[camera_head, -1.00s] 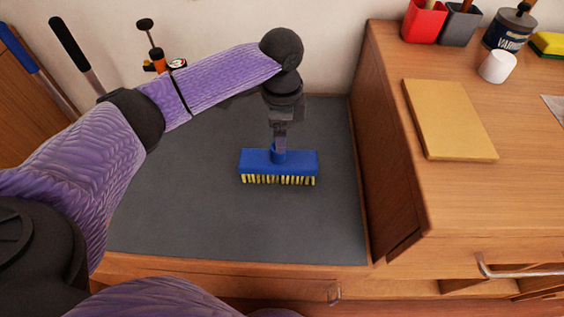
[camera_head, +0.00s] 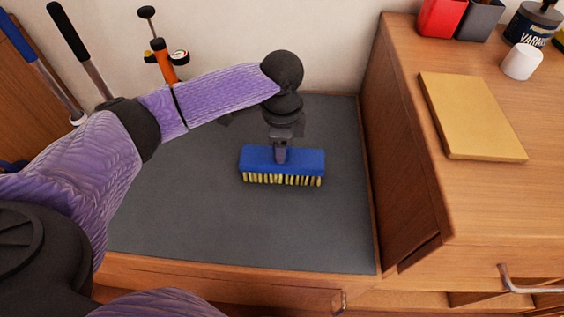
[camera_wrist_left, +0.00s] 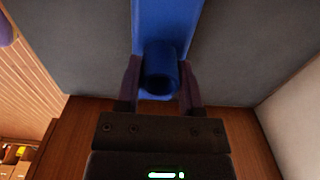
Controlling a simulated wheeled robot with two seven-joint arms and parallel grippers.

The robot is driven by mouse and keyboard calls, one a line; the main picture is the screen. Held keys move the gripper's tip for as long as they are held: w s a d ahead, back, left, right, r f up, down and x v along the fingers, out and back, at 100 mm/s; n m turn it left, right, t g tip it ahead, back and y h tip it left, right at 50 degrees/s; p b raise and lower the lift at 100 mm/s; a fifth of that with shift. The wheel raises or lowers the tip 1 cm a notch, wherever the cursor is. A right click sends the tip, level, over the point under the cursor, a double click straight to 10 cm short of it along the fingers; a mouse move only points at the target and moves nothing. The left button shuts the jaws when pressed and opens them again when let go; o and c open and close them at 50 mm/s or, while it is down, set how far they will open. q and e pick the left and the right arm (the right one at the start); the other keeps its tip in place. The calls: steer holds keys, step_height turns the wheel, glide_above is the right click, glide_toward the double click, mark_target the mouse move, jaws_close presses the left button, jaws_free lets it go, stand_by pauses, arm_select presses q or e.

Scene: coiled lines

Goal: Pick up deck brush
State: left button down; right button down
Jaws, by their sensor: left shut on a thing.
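The deck brush (camera_head: 300,160) has a blue block with pale yellow bristles facing down, over the dark grey surface. I cannot tell whether the bristles touch that surface. My left gripper (camera_head: 281,153) comes down from above and is shut on the brush's blue socket. In the left wrist view the blue block (camera_wrist_left: 165,22) runs away from the camera, and the round hollow socket (camera_wrist_left: 158,72) sits between the two dark fingers of my left gripper (camera_wrist_left: 159,88). My right gripper is not in view.
The dark grey surface (camera_head: 220,210) is clear around the brush. A raised wooden cabinet (camera_head: 470,190) stands to its right, with a yellow board (camera_head: 472,115), a white cup (camera_head: 521,62) and a varnish tin (camera_head: 533,22). Long-handled tools (camera_head: 75,45) stand at the back left.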

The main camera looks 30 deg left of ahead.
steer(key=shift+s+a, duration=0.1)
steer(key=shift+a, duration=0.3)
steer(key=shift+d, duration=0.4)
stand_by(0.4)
